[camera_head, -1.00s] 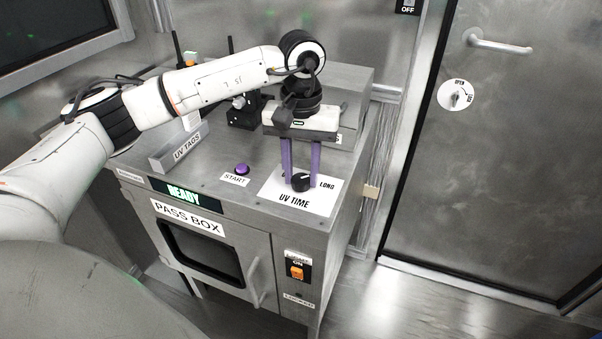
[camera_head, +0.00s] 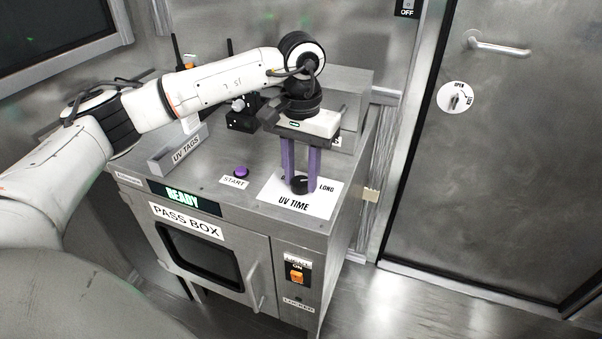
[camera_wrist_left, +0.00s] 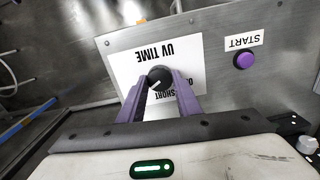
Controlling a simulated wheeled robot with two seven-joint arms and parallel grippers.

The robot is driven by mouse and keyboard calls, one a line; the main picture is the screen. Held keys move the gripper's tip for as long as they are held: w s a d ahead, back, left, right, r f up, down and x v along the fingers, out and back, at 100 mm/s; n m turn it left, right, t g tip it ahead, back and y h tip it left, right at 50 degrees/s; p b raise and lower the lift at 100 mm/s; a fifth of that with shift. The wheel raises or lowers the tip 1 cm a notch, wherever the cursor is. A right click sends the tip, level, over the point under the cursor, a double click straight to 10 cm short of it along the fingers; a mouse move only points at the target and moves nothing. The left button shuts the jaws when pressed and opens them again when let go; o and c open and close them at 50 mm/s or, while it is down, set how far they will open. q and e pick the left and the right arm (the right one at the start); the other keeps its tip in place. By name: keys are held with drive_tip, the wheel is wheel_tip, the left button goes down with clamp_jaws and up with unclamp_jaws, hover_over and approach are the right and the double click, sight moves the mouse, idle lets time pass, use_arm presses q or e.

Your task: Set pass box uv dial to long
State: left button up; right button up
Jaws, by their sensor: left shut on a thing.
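The UV dial is a round black knob (camera_head: 300,185) on the white UV TIME plate (camera_head: 283,203), on top of the pass box near its front right corner. LONG is printed right of the knob. My left gripper (camera_head: 300,187) points down with its purple fingers on both sides of the knob, shut on it. In the left wrist view the knob (camera_wrist_left: 159,77) sits between the fingertips (camera_wrist_left: 160,82), and its pale mark points to the lower left. SHORT shows partly below it; LONG is hidden there. My right gripper is not in view.
The purple START button (camera_head: 241,172) is left of the plate, with the UV TAGS tray (camera_head: 178,153) farther left. A black device (camera_head: 243,115) stands behind. The pass box door (camera_head: 205,255) is shut and its display reads READY. A metal door (camera_head: 500,150) is at the right.

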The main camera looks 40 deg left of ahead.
sight(301, 180)
use_arm(q)
drive_tip(key=o, duration=1.1)
drive_tip(key=shift+c, duration=0.2)
wheel_tip(301, 180, up, 10)
drive_tip(key=shift+r, duration=0.25)
